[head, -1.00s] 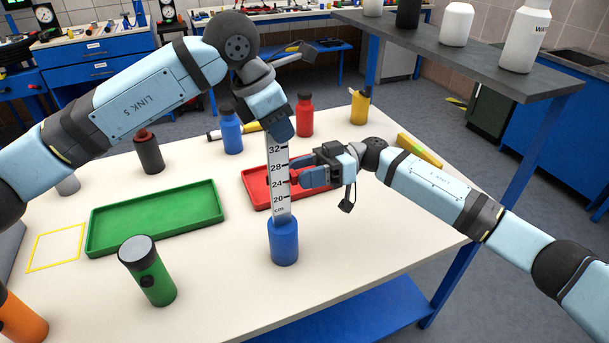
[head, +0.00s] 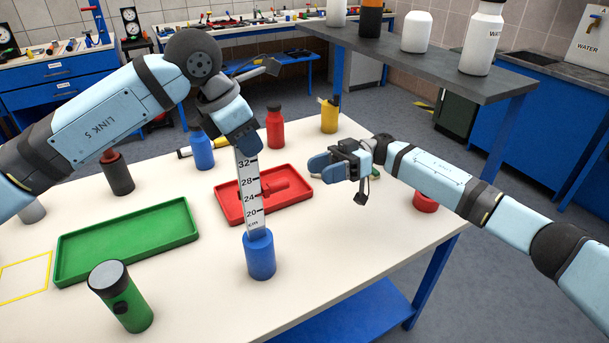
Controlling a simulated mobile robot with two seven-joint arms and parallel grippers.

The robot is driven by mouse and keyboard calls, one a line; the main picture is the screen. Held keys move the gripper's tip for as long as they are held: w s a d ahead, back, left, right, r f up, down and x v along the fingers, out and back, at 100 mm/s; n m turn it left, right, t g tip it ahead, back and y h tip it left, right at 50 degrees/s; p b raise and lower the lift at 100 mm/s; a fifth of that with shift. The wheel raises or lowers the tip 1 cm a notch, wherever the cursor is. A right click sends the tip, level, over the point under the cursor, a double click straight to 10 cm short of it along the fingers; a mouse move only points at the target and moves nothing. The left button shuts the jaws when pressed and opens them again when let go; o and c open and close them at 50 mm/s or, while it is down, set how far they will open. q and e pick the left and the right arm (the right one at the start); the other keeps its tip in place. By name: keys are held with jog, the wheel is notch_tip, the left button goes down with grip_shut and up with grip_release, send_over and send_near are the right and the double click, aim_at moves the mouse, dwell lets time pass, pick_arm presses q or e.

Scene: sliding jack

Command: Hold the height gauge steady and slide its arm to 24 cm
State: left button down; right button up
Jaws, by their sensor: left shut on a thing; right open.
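The height gauge has a blue round base (head: 260,256) on the white table and an upright white scale (head: 250,214) with marks 20, 24, 28 and 32 visible. My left gripper (head: 243,143) is shut on the top of the scale, hiding its upper end.
A red tray (head: 300,196) lies behind the gauge and a green tray (head: 130,245) to its left. A green flashlight (head: 130,305) stands front left. Blue (head: 201,150), red (head: 275,128) and yellow (head: 329,116) bottles stand behind. A raised grey shelf (head: 440,62) is at right.

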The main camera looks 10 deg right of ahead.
jog(key=shift+w+d, duration=0.1)
jog(key=shift+d, duration=0.35)
pick_arm(q)
jog(key=c, duration=1.1)
grip_release()
